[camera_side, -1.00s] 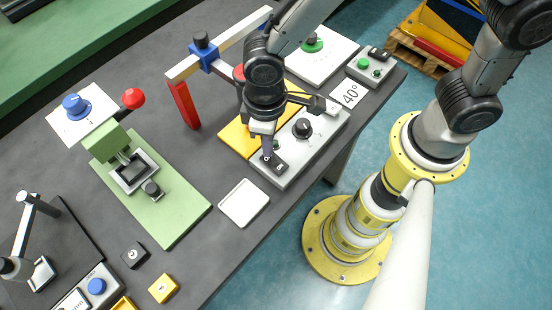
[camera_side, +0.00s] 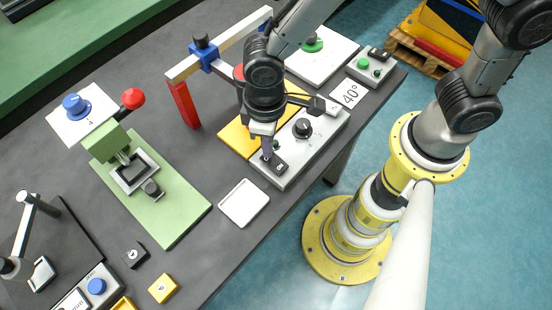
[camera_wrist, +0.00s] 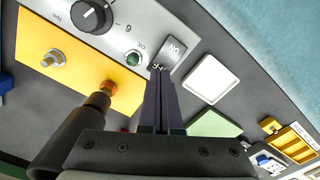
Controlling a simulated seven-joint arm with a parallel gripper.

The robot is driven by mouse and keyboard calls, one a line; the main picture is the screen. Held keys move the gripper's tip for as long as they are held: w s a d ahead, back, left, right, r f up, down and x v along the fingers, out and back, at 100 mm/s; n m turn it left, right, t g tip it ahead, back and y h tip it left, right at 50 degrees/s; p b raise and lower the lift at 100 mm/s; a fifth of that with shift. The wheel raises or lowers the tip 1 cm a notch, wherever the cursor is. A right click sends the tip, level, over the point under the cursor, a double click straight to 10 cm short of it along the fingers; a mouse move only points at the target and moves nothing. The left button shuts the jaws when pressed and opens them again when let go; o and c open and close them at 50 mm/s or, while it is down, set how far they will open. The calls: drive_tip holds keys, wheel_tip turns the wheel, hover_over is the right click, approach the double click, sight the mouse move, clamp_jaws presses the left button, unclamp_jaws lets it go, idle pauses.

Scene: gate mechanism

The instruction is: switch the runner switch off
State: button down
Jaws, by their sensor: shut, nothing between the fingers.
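The black rocker switch (camera_side: 277,166) sits at the near end of the grey control box (camera_side: 321,133). In the wrist view the rocker (camera_wrist: 174,50) shows ON on its far part and part of an OFF label beside my fingertips. My gripper (camera_side: 267,155) is shut and empty, pointing down. Its fingertips (camera_wrist: 160,70) are at the OFF end of the rocker and appear to touch it; they hide part of that label. A green lamp (camera_wrist: 133,57) sits beside the rocker, and a black knob (camera_side: 302,128) is further along the box.
A yellow plate (camera_side: 238,139) with posts adjoins the box. A white tray (camera_side: 244,203) lies on the near side. A red post (camera_side: 184,105) holds a rail behind my gripper. A green press (camera_side: 150,195) stands to the left. The table edge runs close along the box.

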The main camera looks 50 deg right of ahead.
drive_tip(key=shift+f, duration=0.9)
idle(0.3)
drive_tip(key=shift+r, duration=3.55)
